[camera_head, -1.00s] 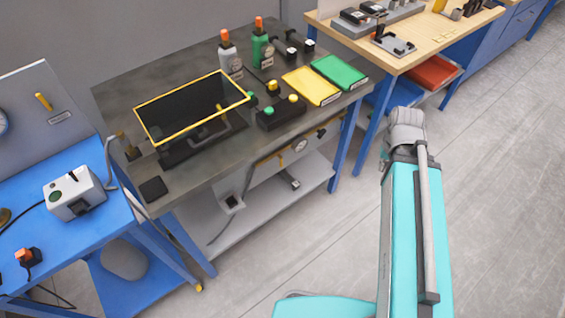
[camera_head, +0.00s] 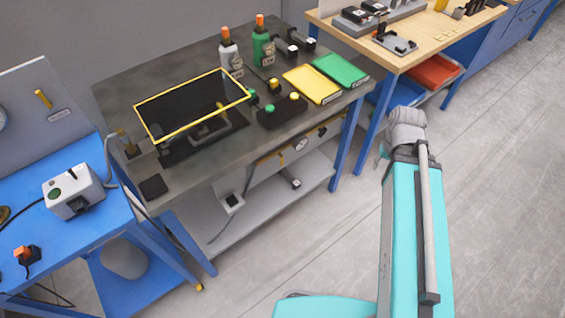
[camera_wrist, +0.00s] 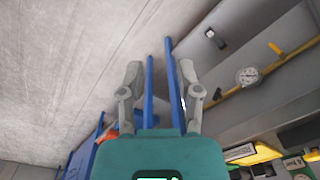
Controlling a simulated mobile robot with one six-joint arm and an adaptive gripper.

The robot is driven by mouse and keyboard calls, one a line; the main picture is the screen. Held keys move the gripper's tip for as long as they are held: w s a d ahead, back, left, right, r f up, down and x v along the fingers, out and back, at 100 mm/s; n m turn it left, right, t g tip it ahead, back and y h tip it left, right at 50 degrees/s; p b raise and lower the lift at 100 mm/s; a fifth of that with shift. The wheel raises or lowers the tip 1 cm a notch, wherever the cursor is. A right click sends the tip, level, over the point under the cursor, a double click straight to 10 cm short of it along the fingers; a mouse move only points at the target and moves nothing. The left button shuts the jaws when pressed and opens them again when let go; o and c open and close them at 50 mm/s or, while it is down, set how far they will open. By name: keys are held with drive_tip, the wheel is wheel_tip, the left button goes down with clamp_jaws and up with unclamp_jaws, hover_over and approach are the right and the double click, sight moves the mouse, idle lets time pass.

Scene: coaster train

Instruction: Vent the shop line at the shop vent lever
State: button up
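A yellow pipe with a round gauge (camera_head: 301,145) runs under the front of the dark bench. The gauge also shows in the wrist view (camera_wrist: 247,75), with a small yellow lever (camera_wrist: 275,48) on the pipe near it. Another yellow lever (camera_head: 43,101) sits on the grey upright panel at far left, above a small label. I cannot read which one is the shop vent lever. My gripper (camera_wrist: 160,70) is open and empty, its fingers wide apart, left of the pipe in the wrist view. In the head view my arm hides most of it.
A blue table (camera_head: 95,215) is at left, a wooden bench (camera_head: 441,33) at back right. The floor at right is clear.

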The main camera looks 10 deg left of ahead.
drive_tip(key=w+a+f+n+y+b, duration=0.3)
drive_tip(key=a+f+n+y+b, duration=0.3)
drive_tip(key=a+f+b, duration=0.5)
drive_tip(key=n+t+y+b, duration=0.2)
drive_tip(key=n+y+b, duration=0.9)
drive_tip(key=b, duration=2)
approach(282, 161)
drive_tip(key=d+f, duration=0.2)
drive_tip(key=d, duration=0.2)
drive_tip(key=shift+w+a+r+m+y, duration=0.15)
drive_tip(key=shift+r+m+y, duration=0.1)
drive_tip(key=shift+m+y, duration=0.05)
drive_tip(key=shift+a, duration=0.15)
drive_tip(key=shift+w+a, duration=0.25)
drive_tip(key=shift+a, duration=2)
drive_tip(key=shift+w+a, duration=0.25)
drive_tip(key=shift+a, duration=2)
drive_tip(key=shift+w+a, duration=0.25)
drive_tip(key=shift+a, duration=1.95)
clamp_jaws()
